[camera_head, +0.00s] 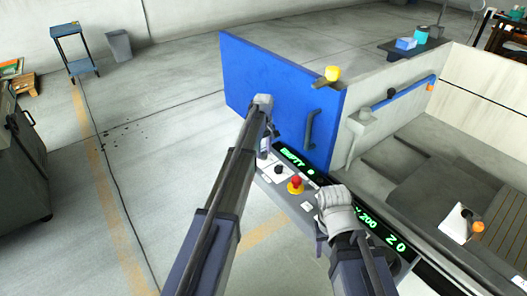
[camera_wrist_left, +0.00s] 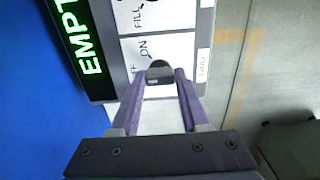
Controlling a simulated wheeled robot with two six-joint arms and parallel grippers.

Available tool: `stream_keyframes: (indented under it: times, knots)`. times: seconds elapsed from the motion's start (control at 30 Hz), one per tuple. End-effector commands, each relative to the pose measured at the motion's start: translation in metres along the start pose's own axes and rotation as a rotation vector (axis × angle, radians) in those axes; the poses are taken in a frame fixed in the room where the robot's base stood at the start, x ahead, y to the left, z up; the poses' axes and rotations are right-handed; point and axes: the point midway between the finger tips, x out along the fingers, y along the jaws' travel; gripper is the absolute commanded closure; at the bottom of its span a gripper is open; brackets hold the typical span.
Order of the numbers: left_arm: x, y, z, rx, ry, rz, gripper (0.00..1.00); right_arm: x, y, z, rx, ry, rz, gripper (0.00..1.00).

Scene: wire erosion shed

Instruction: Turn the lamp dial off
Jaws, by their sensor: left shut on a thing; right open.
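The lamp dial (camera_wrist_left: 159,65) is a small dark knob on a white plate of the control panel, seen in the left wrist view. Its ON mark shows beside it; another mark is partly covered. My left gripper (camera_wrist_left: 160,74) is shut on the dial, its two purple-grey fingers on either side. Which way the dial points cannot be told. In the head view my left gripper (camera_head: 265,143) is at the panel's far end and hides the dial. My right gripper (camera_head: 325,225) is open over the nearer part of the panel, its fingers mostly hidden.
The control panel also has a black knob (camera_head: 278,169), a red stop button (camera_head: 296,182) and a green-lettered display (camera_head: 370,217). A blue door (camera_head: 275,80) with a handle stands behind my left gripper. The machine basin (camera_head: 430,180) lies right.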

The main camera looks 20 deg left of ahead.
Motion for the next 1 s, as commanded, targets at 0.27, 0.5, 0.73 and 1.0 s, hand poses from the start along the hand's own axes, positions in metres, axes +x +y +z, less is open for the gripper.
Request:
stream_keyframes:
  times: [0.27,0.5,0.73,1.0]
  knots:
    - [0.0,-0.0001,-0.0001,-0.011,0.0,0.0,1.0,0.0,0.0,0.0,0.0,0.0,0.0,0.5]
    - [0.0,-0.0001,-0.0002,-0.011,0.0,0.0,0.46,0.0,0.0,0.0,0.0,0.0,0.0,0.5]
    - [0.0,-0.0001,-0.0001,-0.009,0.0,0.0,0.25,0.0,0.0,0.0,0.0,0.0,0.0,0.5]
    - [-0.0015,0.0,-0.0001,-0.008,0.0,0.0,0.25,-0.0015,0.0002,0.0001,0.0,0.0,0.0,0.5]
